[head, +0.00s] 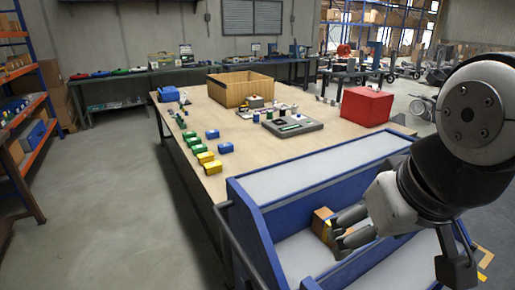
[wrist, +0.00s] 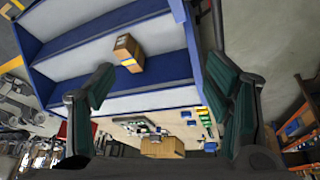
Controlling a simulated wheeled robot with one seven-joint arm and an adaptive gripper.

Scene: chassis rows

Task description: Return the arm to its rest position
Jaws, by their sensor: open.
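My gripper (wrist: 160,105) is open in the wrist view, its two dark green finger pads wide apart with nothing between them. In the head view my arm comes in from the right and my gripper (head: 347,228) hangs over a blue-edged shelf unit (head: 232,190). A small brown box (head: 322,222) with a yellow mark lies on the unit's grey shelf near the fingertips. The box (wrist: 127,48) also shows in the wrist view, beyond the fingers and apart from them.
A long wooden table (head: 290,150) stands behind the unit, with a wooden crate (head: 240,90), a red box (head: 366,106), a grey tray (head: 291,127) and several small blue, green and yellow pieces. Orange-and-blue racking (head: 30,110) stands at the left. The floor (head: 120,190) between is clear.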

